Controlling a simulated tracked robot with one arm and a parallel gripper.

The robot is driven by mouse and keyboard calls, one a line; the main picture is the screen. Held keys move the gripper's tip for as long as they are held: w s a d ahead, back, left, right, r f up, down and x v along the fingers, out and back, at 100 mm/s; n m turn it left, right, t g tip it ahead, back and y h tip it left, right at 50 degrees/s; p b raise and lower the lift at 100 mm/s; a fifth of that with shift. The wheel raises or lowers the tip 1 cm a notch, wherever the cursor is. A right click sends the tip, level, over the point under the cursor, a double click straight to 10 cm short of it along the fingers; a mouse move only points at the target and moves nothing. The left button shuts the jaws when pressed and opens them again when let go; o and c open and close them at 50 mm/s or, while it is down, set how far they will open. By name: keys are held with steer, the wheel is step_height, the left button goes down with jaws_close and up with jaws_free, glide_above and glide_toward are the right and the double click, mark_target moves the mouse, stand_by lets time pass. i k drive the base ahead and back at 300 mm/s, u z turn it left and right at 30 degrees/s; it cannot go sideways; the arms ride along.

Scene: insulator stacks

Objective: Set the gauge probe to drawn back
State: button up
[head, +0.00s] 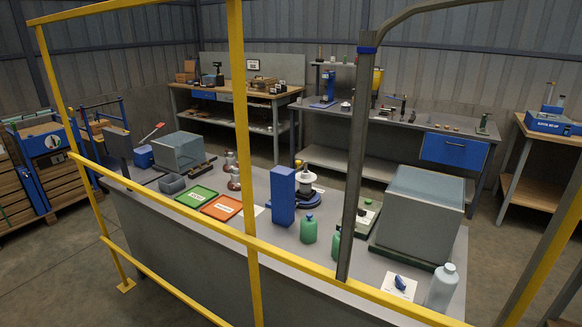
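My gripper is not in view. An upright blue block-like housing (283,195) stands near the middle of the grey bench (275,240). Just behind and right of it, a small stack of pale and dark discs (306,181) sits on a dark blue round base (307,198). The blue housing hides part of this stack. I cannot make out the gauge probe or its position; it may be hidden behind the housing or too small to tell.
A yellow railing (250,150) and a grey bent post (356,160) stand between me and the bench. Green (198,196) and orange (221,207) trays, green bottles (309,229), a grey bottle (441,288) and two clear-topped boxes (420,215) occupy the bench.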

mark_target(297, 162)
steer(key=u, duration=0.4)
steer(key=i, duration=1)
steer(key=z, duration=0.3)
